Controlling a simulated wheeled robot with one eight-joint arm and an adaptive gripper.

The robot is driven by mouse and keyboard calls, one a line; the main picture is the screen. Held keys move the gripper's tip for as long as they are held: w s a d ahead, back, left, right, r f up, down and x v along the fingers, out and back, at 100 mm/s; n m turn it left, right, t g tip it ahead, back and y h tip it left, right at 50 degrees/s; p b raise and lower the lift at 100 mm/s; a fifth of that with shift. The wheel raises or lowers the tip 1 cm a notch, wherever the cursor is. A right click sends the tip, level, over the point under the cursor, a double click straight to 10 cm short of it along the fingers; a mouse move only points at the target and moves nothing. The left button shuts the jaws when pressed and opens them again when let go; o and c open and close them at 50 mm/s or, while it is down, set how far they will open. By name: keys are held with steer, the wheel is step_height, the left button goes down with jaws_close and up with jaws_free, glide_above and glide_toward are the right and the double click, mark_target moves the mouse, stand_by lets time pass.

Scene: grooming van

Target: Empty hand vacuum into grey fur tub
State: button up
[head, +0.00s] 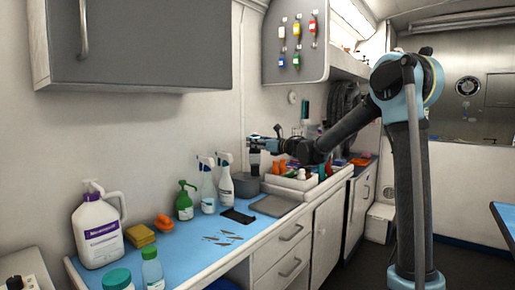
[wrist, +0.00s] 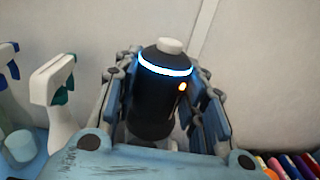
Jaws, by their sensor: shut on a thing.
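My gripper (head: 257,145) is shut on the hand vacuum (wrist: 163,90), a black cylinder with a white cap, a glowing blue ring and a small orange light. In the head view the vacuum (head: 255,160) is small and dark, held upright under the gripper. A grey tub (head: 246,186) stands on the counter just below it, near the wall. The vacuum looks above the tub and apart from it. The tub's inside is hidden from this low angle, and the tub cannot be made out in the wrist view.
White spray bottles (head: 225,182) stand close left of the tub; one also shows in the wrist view (wrist: 55,105). A white tray (head: 292,182) with orange items is at right.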

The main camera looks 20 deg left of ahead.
steer(key=shift+r, duration=2.25)
